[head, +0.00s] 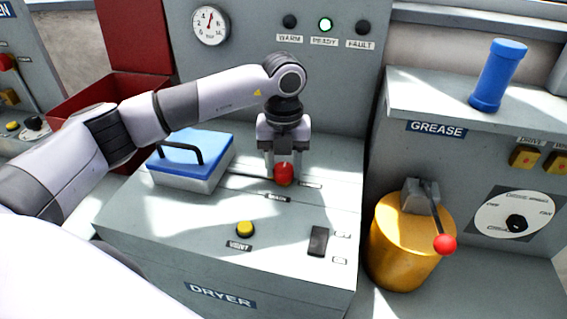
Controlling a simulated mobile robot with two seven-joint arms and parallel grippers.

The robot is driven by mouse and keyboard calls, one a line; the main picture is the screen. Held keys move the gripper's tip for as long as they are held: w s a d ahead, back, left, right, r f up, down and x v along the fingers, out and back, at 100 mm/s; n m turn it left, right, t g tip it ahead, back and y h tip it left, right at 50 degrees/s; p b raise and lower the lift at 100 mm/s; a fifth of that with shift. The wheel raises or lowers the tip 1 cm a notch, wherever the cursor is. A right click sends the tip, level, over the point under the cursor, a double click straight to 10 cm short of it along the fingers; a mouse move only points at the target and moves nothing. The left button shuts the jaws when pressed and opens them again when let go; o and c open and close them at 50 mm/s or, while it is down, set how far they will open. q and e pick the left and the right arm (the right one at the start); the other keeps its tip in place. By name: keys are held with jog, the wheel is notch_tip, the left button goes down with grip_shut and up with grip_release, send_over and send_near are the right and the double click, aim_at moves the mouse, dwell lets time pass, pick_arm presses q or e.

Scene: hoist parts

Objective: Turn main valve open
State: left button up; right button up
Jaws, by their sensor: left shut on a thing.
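A red knob (284,176), which looks like the main valve's handle, sits on top of the grey dryer cabinet (210,240) near its back. A small label lies in front of it, too small to read surely. My left gripper (283,177) points down from above with its fingers shut on the red knob. The fingers hide part of the knob, and I cannot tell how far it is turned. My right gripper is not in view.
A blue-lidded box (190,160) stands left of the gripper. A yellow vent button (245,229) and a black switch (318,241) are in front. Behind are a gauge (210,26) and the lit green ready lamp (326,25). A yellow grease pump (405,245) stands right.

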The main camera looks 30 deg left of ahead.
aim_at(283, 167)
pick_arm(q)
jog(key=o, duration=1.1)
jog(key=shift+c, duration=0.2)
jog(key=shift+r, duration=3.6)
jog(key=shift+o, duration=1.3)
notch_tip(283, 167, up, 5)
jog(key=p, duration=0.3)
jog(key=shift+f, duration=0.2)
